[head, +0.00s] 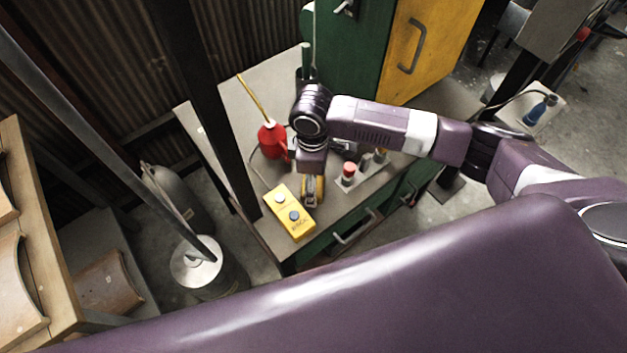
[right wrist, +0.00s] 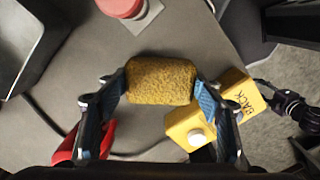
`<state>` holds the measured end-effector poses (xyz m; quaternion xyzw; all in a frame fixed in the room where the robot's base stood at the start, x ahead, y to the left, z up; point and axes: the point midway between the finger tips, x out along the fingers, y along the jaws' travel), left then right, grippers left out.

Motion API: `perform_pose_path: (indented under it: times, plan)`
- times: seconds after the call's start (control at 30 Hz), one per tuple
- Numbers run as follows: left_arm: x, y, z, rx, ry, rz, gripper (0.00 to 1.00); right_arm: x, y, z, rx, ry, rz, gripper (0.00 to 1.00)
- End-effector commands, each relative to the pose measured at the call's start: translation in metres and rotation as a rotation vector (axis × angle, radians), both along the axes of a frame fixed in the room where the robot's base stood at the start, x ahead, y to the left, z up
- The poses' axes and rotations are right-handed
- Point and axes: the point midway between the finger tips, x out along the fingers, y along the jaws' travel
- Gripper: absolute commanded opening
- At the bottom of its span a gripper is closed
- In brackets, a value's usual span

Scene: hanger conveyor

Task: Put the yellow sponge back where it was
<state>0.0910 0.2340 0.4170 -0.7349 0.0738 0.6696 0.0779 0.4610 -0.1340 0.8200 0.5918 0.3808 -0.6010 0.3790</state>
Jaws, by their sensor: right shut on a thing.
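The yellow sponge (right wrist: 160,80) is a rough, dull-yellow block. In the right wrist view it sits between the blue pads of my right gripper (right wrist: 163,88), which is shut on it from both sides. In the head view my right gripper (head: 313,190) points down over the grey workbench, just right of the yellow button box, and mostly hides the sponge. I cannot tell whether the sponge touches the bench. My left gripper cannot be made out in either view.
The yellow button box (head: 291,212) lies near the bench's front edge. A red oil can (head: 271,141) stands behind it. A red button (head: 348,170) is on a plate to the right. The grey workbench (head: 232,100) has bare room at left. A dark post passes the bench's left side.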

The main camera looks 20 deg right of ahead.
Motion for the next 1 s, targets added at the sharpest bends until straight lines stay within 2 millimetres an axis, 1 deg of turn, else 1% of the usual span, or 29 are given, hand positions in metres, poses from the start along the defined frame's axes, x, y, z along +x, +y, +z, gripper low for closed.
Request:
perform_pose_path:
  times: [0.13, 0.17, 0.3, 0.57, 0.67, 0.77, 0.83, 1.0]
  plan:
    - [0.0, 0.001, 0.0, 0.001, 0.001, 0.001, 0.4, 0.0, 0.0, -0.002, 0.0, 0.0, 0.0, 0.38]
    - [-0.001, 0.001, 0.0, 0.001, 0.001, 0.001, 0.4, 0.0, 0.0, -0.002, 0.0, 0.0, 0.0, 0.62]
    - [-0.001, 0.002, 0.0, 0.002, 0.002, 0.001, 0.4, 0.0, 0.0, -0.002, 0.0, 0.0, 0.0, 0.77]
    - [-0.001, 0.002, 0.0, 0.002, 0.002, 0.001, 0.4, 0.0, 0.0, -0.002, 0.0, 0.0, 0.0, 0.78]
    - [-0.001, 0.002, 0.0, 0.001, 0.002, 0.001, 0.4, 0.001, 0.0, 0.002, 0.0, -0.001, 0.0, 0.78]
    - [-0.001, 0.002, -0.002, 0.001, 0.002, 0.0, 0.4, 0.002, 0.001, 0.012, 0.003, -0.003, 0.001, 0.78]
    - [-0.002, 0.002, -0.004, 0.002, 0.003, 0.0, 0.4, 0.002, 0.0, 0.024, 0.002, -0.005, 0.002, 0.78]
    - [-0.002, 0.001, -0.009, 0.001, 0.002, 0.0, 0.4, 0.003, 0.001, 0.062, 0.003, -0.006, 0.001, 0.78]
